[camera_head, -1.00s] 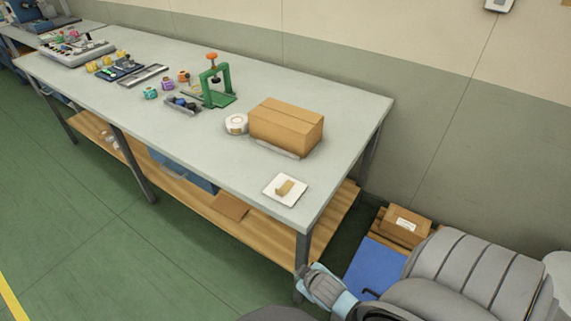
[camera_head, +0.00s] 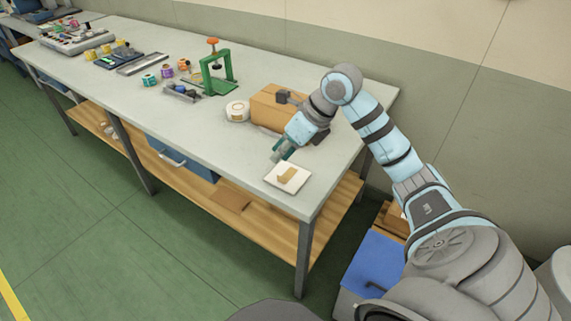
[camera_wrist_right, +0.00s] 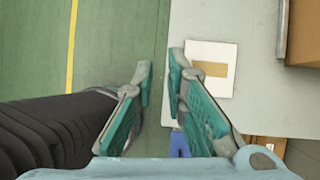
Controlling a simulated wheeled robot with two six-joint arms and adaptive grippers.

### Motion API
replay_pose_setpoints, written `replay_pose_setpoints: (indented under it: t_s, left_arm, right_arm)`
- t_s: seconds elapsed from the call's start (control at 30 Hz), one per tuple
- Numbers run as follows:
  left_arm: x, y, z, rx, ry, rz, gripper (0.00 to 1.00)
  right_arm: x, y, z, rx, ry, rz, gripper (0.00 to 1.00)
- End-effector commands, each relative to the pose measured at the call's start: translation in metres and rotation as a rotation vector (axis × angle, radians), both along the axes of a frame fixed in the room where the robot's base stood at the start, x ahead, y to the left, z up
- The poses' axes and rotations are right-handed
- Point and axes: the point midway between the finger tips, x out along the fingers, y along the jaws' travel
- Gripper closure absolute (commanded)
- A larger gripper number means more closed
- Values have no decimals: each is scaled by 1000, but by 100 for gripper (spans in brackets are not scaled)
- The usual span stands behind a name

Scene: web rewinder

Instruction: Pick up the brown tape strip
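The brown tape strip (camera_head: 287,174) lies on a white square pad (camera_head: 299,183) near the front right corner of the workbench. In the right wrist view the strip (camera_wrist_right: 210,69) shows as a tan rectangle on the white pad (camera_wrist_right: 207,88). My right gripper (camera_head: 279,157) is above the bench, just behind and left of the pad, apart from the strip. Its teal fingers (camera_wrist_right: 160,72) are spread with nothing between them; the strip shows to the right of them. My left gripper is not in view.
A cardboard box (camera_head: 264,107) stands behind the right gripper, partly hidden by my arm. A white tape roll (camera_head: 237,111) stands beside it. A green press (camera_head: 217,76) and small spools are farther left. The bench (camera_head: 190,128) is clear left of the pad.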

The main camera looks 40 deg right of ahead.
Motion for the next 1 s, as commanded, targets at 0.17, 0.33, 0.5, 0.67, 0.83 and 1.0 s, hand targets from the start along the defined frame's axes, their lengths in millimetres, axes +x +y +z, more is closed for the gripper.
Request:
replay_pose_setpoints:
  t_s: [0.17, 0.33, 0.5, 0.67, 0.83, 1.0]
  left_arm:
    - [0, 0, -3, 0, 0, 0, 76]
    - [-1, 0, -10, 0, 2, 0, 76]
    - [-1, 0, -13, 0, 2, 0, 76]
    - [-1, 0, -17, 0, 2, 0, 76]
    - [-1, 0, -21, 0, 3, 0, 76]
    - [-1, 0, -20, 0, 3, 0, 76]
  right_arm:
    - [-10, -43, -11, -144, 93, -86, 88]
    - [7, -37, -55, -140, 95, -86, 88]
    - [18, -34, -81, -142, 93, -85, 88]
    - [28, -33, -106, -140, 94, -84, 88]
    - [38, -31, -130, -143, 92, -82, 88]
    - [39, -31, -130, -144, 91, -83, 88]
